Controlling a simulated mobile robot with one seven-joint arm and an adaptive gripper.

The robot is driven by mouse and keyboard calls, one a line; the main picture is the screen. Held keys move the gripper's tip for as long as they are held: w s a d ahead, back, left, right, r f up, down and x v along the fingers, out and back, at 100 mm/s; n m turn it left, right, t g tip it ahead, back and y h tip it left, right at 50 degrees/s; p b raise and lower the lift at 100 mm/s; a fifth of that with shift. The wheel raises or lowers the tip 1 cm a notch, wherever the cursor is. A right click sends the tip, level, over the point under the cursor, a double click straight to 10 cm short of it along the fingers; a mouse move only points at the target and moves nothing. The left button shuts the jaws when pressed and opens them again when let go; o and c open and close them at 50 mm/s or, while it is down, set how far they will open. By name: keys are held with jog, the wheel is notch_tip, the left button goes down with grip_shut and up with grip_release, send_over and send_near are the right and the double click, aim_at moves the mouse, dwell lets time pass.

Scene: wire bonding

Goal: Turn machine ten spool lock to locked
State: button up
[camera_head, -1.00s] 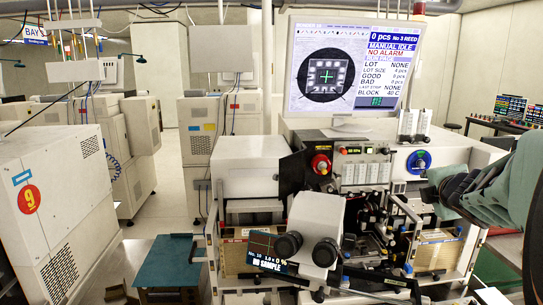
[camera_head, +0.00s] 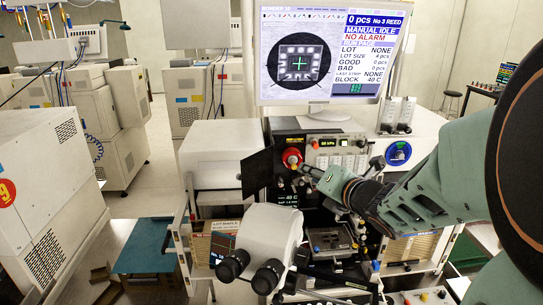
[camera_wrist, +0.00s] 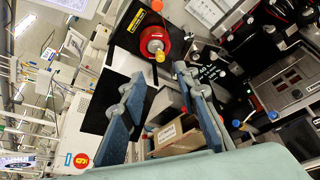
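The machine's front panel (camera_head: 345,150) carries a red round knob (camera_head: 292,158) at its left and a blue round knob (camera_head: 398,153) at its right. I cannot read a label that says which is the spool lock. In the wrist view the red knob (camera_wrist: 153,40) has a yellow tip and stands just beyond my fingertips. My gripper (camera_wrist: 158,74) is open and empty, its two blue-grey fingers spread below the red knob. In the head view my gripper (camera_head: 306,172) is just right of and below the red knob; contact cannot be told.
A monitor (camera_head: 325,55) stands above the panel. A black plate (camera_head: 257,172) sits left of the red knob. A white microscope head (camera_head: 265,232) juts out in front, below my gripper.

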aim_at(295, 167)
jog(key=b+x, duration=0.2)
jog(key=x, duration=0.8)
jog(key=shift+w+f, duration=0.1)
jog(key=shift+f, duration=0.1)
grip_shut()
